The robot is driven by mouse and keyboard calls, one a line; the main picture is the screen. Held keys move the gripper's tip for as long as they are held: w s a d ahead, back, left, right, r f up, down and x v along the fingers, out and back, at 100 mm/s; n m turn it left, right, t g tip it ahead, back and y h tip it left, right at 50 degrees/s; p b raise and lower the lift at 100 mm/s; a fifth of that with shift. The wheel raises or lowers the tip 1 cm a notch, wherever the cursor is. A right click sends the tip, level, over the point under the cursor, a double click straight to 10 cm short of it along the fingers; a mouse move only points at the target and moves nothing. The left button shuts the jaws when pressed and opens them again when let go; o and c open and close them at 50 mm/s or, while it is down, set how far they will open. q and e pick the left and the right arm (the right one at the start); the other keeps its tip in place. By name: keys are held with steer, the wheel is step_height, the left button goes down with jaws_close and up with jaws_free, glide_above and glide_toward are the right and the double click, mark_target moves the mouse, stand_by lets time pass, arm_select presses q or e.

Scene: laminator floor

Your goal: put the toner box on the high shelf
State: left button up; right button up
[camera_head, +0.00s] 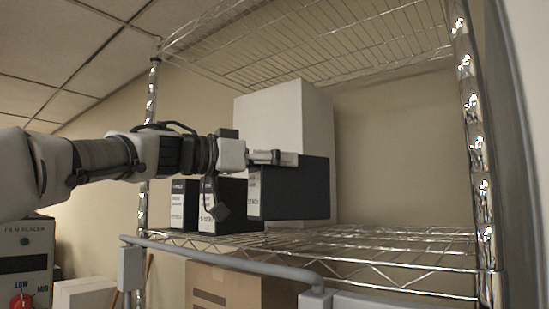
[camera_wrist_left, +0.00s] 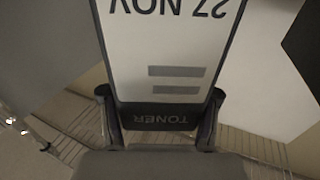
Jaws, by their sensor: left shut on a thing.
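The toner box (camera_head: 300,190) is black with a white label, and my left gripper (camera_head: 272,158) is shut on it. It is held in front of a tall white box, level with the space above the wire shelf (camera_head: 400,240). Whether its underside touches the shelf I cannot tell, but it seems raised. In the left wrist view, the toner box (camera_wrist_left: 170,60) sits between both fingers, its label reading "TONER" and "27 NOV" upside down. My right gripper is not in view.
Two black boxes with white labels (camera_head: 184,205) (camera_head: 225,205) stand on the shelf at left. The tall white box (camera_head: 285,115) stands behind the toner box. The shelf's right part is clear. Chrome posts (camera_head: 478,150) flank it. A grey rail (camera_head: 230,262) and a cardboard box (camera_head: 240,288) are below.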

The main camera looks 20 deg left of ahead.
mark_target(274, 180)
arm_select(q)
steer(key=f, duration=0.1)
steer(key=f+b, duration=0.1)
steer(key=shift+s+a+f+b, duration=0.2)
steer(key=shift+s+f+b, duration=0.1)
steer(key=shift+s+f, duration=0.1)
steer(key=shift+w+a+f, duration=0.1)
steer(key=shift+f, duration=0.15)
steer(key=shift+w+f, duration=0.15)
steer(key=shift+w, duration=0.35)
steer(key=o, duration=1.6)
steer(key=shift+o, duration=0.3)
steer(key=shift+s, duration=0.3)
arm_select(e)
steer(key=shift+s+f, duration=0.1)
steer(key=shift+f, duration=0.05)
arm_select(q)
steer(key=shift+w, duration=0.15)
